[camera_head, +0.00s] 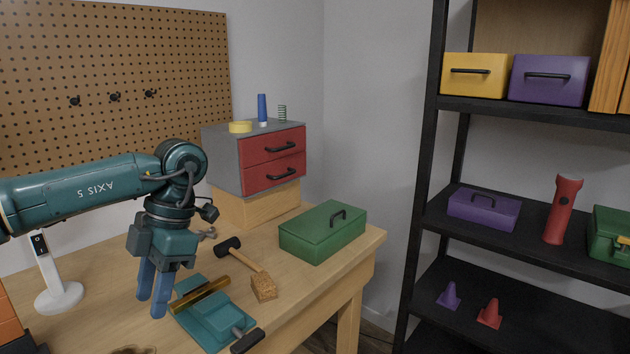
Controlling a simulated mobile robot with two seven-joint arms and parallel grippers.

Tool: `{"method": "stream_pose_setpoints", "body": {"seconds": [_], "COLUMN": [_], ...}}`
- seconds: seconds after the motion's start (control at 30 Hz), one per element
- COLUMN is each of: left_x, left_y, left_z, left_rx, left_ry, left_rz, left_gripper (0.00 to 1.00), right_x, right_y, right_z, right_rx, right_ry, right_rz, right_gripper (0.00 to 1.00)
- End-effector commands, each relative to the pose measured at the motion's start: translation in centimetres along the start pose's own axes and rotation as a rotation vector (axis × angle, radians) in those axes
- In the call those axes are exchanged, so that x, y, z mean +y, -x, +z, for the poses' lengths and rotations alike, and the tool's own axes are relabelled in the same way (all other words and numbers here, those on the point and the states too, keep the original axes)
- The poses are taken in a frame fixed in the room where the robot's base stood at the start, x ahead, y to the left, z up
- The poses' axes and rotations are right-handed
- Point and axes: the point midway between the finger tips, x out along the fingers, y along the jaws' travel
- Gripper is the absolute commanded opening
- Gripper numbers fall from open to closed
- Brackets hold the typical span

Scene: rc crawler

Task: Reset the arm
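My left arm comes in from the left, teal and marked "AXIS 5", bent down at its wrist. My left gripper (152,306) points down over the wooden workbench (330,285), with two blue fingers. The fingers stand apart with a narrow gap, and nothing shows between them. It is just left of a teal vise (213,318), which has a brass-coloured bar (201,295) across its top. I cannot tell how high the fingertips are above the bench. My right arm and gripper are not in view.
A hammer (243,255), a cork-like block (264,288) and a green toolbox (323,231) lie on the bench. A red-drawer cabinet (272,160) stands behind. A white stand (56,280) is at left. A black shelf (412,240) stands right. The bench's front right is clear.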

Motion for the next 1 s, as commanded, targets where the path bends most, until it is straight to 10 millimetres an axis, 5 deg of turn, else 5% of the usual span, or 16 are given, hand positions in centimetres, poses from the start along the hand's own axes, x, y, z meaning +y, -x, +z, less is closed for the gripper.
{"method": "stream_pose_setpoints", "body": {"seconds": [0.27,0.4,0.63,0.8,1.0], "left_x": [-9.8,-17.5,-29.8,-32.4,-28.2], "left_y": [-4.8,-6.2,-3.2,1.2,2.9], "left_z": [6.3,8.8,10.6,11.3,13.0], "left_rx": [-0.151,-0.262,-0.479,-0.603,-0.673], "left_ry": [-0.224,-0.325,-0.320,-0.102,0.398], "left_rz": [-0.320,-0.601,-1.263,-1.764,-2.266], "left_gripper": [0.37,0.37,0.37,0.37,0.37], "right_x": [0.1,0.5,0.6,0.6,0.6], "right_y": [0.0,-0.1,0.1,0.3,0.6], "right_z": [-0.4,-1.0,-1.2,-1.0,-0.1], "right_rx": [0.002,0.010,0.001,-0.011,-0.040], "right_ry": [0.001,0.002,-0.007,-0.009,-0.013], "right_rz": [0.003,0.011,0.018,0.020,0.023], "right_gripper": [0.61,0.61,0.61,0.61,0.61]}}
